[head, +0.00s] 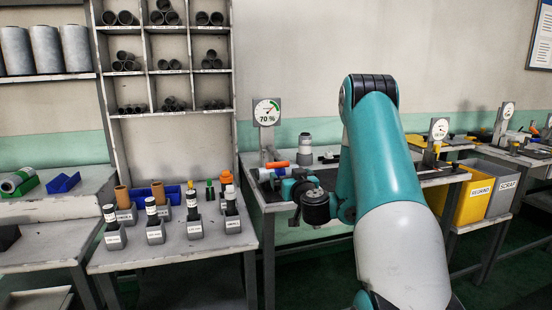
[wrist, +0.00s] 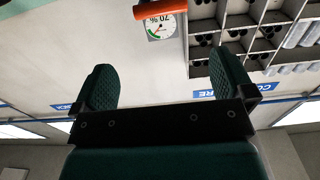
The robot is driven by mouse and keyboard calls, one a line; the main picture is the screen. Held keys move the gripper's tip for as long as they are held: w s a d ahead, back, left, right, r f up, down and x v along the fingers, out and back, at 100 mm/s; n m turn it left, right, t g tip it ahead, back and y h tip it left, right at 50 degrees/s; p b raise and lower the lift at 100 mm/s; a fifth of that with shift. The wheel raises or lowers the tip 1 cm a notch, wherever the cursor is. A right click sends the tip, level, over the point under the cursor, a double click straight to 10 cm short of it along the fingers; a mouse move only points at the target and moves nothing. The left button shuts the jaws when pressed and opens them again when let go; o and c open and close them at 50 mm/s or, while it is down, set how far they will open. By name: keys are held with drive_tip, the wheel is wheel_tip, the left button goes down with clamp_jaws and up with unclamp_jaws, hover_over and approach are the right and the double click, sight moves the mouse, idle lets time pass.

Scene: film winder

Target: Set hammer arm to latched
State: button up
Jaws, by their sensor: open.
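An orange bar (head: 277,164) shows on the winder bench just beyond my gripper in the head view. It also shows at the top edge of the wrist view (wrist: 167,10), cut off by the frame. It may be the grip of the hammer arm; I cannot tell its position or whether it is latched. My gripper (wrist: 166,78) has its two green fingers wide apart, with nothing between them. In the head view my wrist and arm hide much of the bench and the gripper's fingertips.
A gauge reading 70 % (head: 267,112) stands at the bench's back. A grey-and-white cylinder (head: 305,146) stands nearby. A shelf rack (head: 190,90) and a table with labelled holders (head: 155,232) are left. Yellow (head: 474,198) and grey SCRAP (head: 506,190) bins are right.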

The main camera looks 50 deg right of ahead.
sight(278, 163)
drive_tip(key=p+x, duration=0.7)
drive_tip(key=p, duration=0.1)
drive_tip(key=p+x, duration=0.7)
drive_tip(key=p, duration=0.1)
drive_tip(key=shift+w+a+r+p, duration=0.1)
drive_tip(key=shift+w+a+p, duration=0.05)
drive_tip(key=shift+w+p, duration=0.2)
drive_tip(key=shift+w+d, duration=0.3)
drive_tip(key=shift+w, duration=0.05)
